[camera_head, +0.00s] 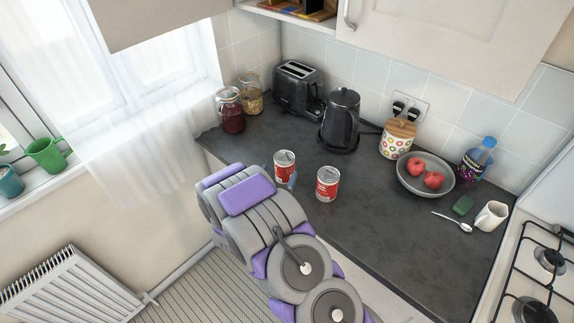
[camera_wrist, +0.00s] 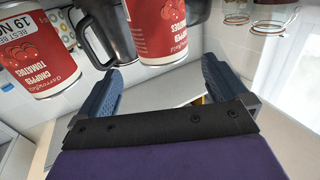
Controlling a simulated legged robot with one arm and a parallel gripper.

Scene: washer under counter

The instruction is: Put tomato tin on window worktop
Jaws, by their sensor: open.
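Two red-and-white tins stand upright on the dark worktop (camera_head: 370,222) in the head view: a left tin (camera_head: 284,161) and a right tin (camera_head: 327,184). The wrist view appears upside down. There the right tin (camera_wrist: 42,55) is at left, its label reading chopped tomatoes, and the left tin (camera_wrist: 160,28) is at top centre. My gripper (camera_wrist: 162,70) is open, its two blue fingers spread, with the left tin ahead between them. In the head view my gripper (camera_head: 291,181) is beside the left tin, mostly hidden by my arm. Contact cannot be told.
A black kettle (camera_head: 340,120) and toaster (camera_head: 298,88) stand behind the tins. Jars (camera_head: 231,112) stand in the window-side corner. A bowl (camera_head: 411,186) of red fruit, bottle (camera_head: 475,162) and jug (camera_head: 490,216) are at right. Worktop is clear left of the tins and in front of the bowl.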

